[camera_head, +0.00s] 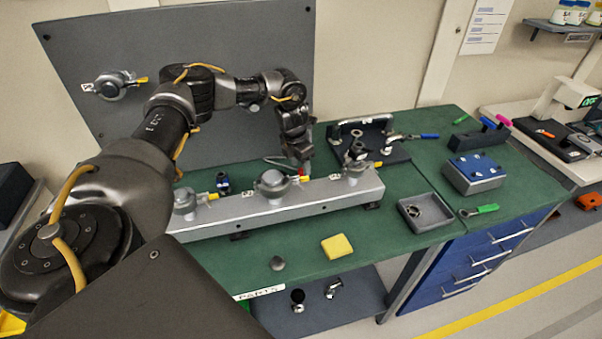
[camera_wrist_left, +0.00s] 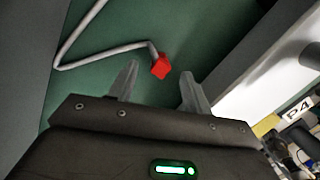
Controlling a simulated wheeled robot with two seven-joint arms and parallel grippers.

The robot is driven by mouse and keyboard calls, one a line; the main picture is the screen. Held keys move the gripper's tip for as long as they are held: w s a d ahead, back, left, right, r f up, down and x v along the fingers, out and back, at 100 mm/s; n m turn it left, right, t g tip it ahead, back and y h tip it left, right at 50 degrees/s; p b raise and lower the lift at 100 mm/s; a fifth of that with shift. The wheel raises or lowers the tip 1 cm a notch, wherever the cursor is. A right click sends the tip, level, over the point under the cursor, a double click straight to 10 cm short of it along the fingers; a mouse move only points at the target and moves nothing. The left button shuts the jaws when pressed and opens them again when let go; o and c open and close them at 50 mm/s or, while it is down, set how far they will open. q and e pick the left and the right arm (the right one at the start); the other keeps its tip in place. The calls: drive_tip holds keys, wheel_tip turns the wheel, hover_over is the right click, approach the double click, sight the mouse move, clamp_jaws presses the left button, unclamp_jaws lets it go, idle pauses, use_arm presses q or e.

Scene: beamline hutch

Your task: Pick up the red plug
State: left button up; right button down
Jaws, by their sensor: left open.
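The red plug (camera_wrist_left: 160,67) is a small red block at the end of a grey cable (camera_wrist_left: 100,55) on the green bench top. In the left wrist view it shows between and slightly beyond the fingertips of my left gripper (camera_wrist_left: 159,80), which is open and empty. I cannot tell whether the fingers touch it. My right gripper is not in view.
The grey rail (camera_head: 310,202) with several valves stands close in front of the plug; its side and a P4 label (camera_wrist_left: 298,108) show in the wrist view. A black fixture (camera_head: 375,152) stands to the right. A yellow block (camera_head: 337,246) and an open grey tray (camera_head: 425,212) are nearer the front.

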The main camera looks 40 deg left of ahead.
sight(301, 169)
use_arm(q)
drive_tip(key=f, duration=0.3)
drive_tip(key=shift+w+f+p, duration=0.2)
drive_tip(key=shift+w+p, duration=0.15)
drive_tip(key=shift+p, duration=0.05)
drive_tip(key=shift+s, duration=0.1)
clamp_jaws()
